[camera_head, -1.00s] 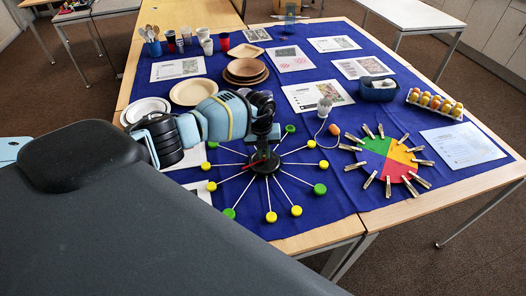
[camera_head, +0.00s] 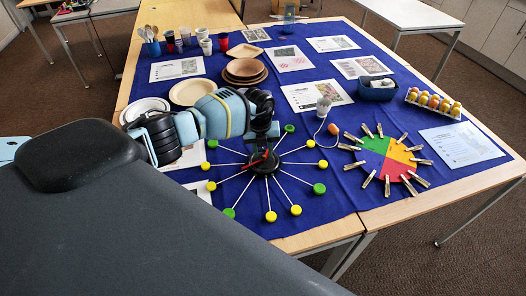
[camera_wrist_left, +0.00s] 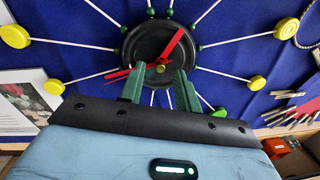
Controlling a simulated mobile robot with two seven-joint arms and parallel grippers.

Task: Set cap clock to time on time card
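The cap clock (camera_head: 261,170) lies on the blue cloth, with a black hub, white spokes and yellow and green caps. My right gripper is not in view. I cannot tell which paper is the time card.
A printed card (camera_wrist_left: 22,104) lies left of the clock. A coloured wheel with clothespins (camera_head: 388,158) lies to the right.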

